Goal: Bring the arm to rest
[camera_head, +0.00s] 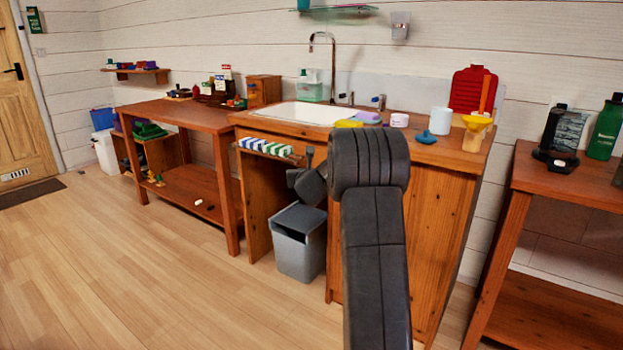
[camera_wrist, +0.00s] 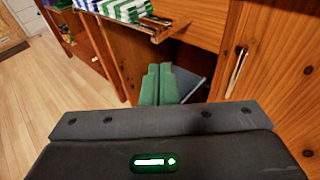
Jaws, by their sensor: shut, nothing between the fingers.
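My arm rises from the bottom of the head view, dark grey and jointed, and bends over in front of the sink counter. Its far end shows as a dark part left of the bend; the fingers cannot be made out there. In the wrist view, my gripper (camera_wrist: 159,84) shows two green fingers side by side, shut and empty. They point toward the open space under the counter, with the grey bin (camera_wrist: 190,84) behind them. The bin also stands on the floor in the head view (camera_head: 299,250).
A wooden workbench (camera_head: 190,115) stands left, another table (camera_head: 570,185) right. The floor at the left is clear.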

